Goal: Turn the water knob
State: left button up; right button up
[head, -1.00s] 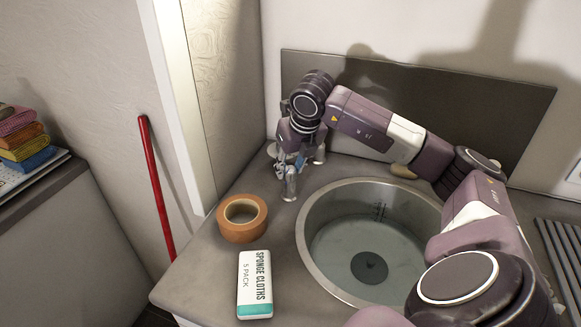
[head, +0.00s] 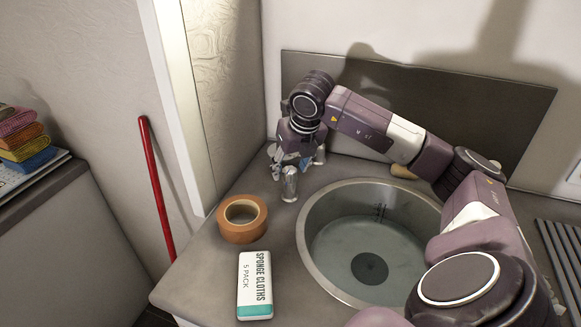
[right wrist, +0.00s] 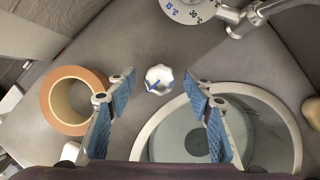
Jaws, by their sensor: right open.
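The silver fluted water knob (right wrist: 159,80) stands upright on the counter, with a blue mark on its top. In the head view the knob (head: 290,184) is a small chrome post left of the sink. My right gripper (head: 285,166) hangs over the counter just behind the knob in that view. In the right wrist view its blue-padded fingers (right wrist: 158,104) are spread wide and empty, and the knob shows between and just beyond the fingertips. I cannot tell whether they touch it. My left gripper is out of view.
The round sink (head: 310,238) holds water. A brown tape roll (head: 240,230) and a sponge cloths pack (head: 255,284) lie left of it. A temperature dial (right wrist: 198,12) and metal tap (right wrist: 240,18) are behind the knob. A red pole (head: 157,190) leans beside the counter.

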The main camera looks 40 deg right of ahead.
jog(key=v, duration=1.2)
